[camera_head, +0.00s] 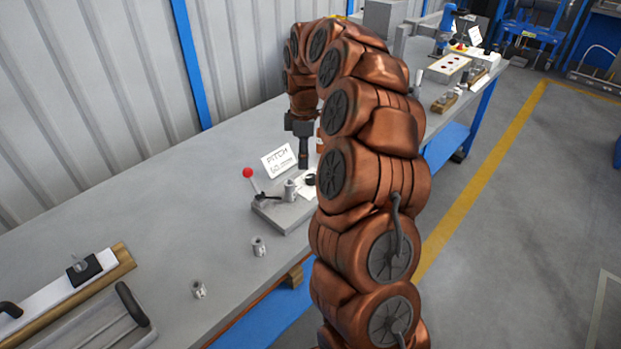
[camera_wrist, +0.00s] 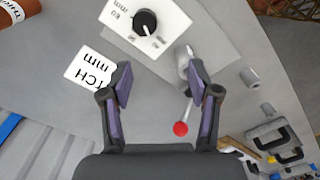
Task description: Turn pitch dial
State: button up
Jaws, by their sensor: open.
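The pitch dial is a round black knob (camera_wrist: 145,22) with a white pointer mark, on a white panel (camera_wrist: 165,45) with printed marks, at the top of the wrist view. In the head view the dial (camera_head: 310,180) is small and partly hidden by my arm. The white card (camera_head: 278,160) reading "PITCH" stands beside it; it also shows in the wrist view (camera_wrist: 88,68). My gripper (camera_wrist: 160,78) is open and empty, its two fingers spread, with the dial beyond the fingertips. In the head view my gripper (camera_head: 303,160) points down above the panel area, apart from the dial.
A lever with a red ball (camera_head: 247,173) and a metal fitting (camera_head: 291,190) stand on a grey fixture beside the dial. Two loose fittings (camera_head: 259,247) (camera_head: 199,290) lie nearer on the bench. Bench between is clear.

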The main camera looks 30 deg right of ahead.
aim_at(310, 177)
jog(key=d+f, duration=0.1)
jog(key=d, duration=0.1)
jog(key=shift+w+d+f, duration=0.3)
jog(key=shift+w+f, duration=0.05)
jog(key=shift+f+p, duration=0.6)
jog(key=shift+f, duration=3.2)
jog(key=shift+c, duration=0.3)
jog(key=c, duration=1.1)
